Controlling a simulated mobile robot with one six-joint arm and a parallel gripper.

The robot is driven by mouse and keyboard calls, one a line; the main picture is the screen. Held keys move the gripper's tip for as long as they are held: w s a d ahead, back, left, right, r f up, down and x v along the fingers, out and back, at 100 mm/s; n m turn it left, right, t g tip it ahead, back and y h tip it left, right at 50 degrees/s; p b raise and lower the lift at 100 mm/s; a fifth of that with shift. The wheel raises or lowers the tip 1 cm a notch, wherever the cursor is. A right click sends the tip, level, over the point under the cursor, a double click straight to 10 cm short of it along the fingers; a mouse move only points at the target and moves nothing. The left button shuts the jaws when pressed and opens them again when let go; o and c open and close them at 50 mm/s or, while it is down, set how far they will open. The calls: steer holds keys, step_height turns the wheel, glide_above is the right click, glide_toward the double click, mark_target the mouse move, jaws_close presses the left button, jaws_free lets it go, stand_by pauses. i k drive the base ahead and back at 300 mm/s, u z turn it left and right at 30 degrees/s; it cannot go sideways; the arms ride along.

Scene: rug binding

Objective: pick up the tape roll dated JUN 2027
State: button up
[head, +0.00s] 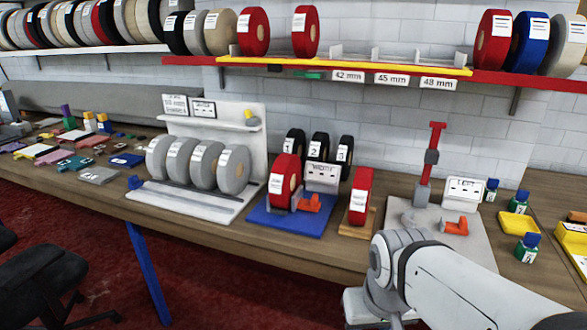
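Many tape rolls carry white labels, but the dates are too small to read, so I cannot tell which is dated JUN 2027. Several grey rolls (203,165) stand in a row on a white rack (182,203). A red roll (284,181) stands on a blue base (291,220). Another red roll (360,195) stands on a wooden block (357,227). Three black rolls (319,147) marked with numbers, apparently 1 to 3, stand behind them. My arm crosses the lower right; my gripper's fingers do not show.
Two red rolls (254,32) stand on the yellow-edged upper shelf (345,66), with more rolls (494,42) at right and a long row (100,25) at left. Bottles (526,246) and a red-handled tool (432,160) stand on the bench's right. Flat pieces (98,175) cover its left.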

mark_target(285, 174)
steer(key=z, duration=0.05)
steer(key=i, duration=1.3)
steer(key=u, duration=0.5)
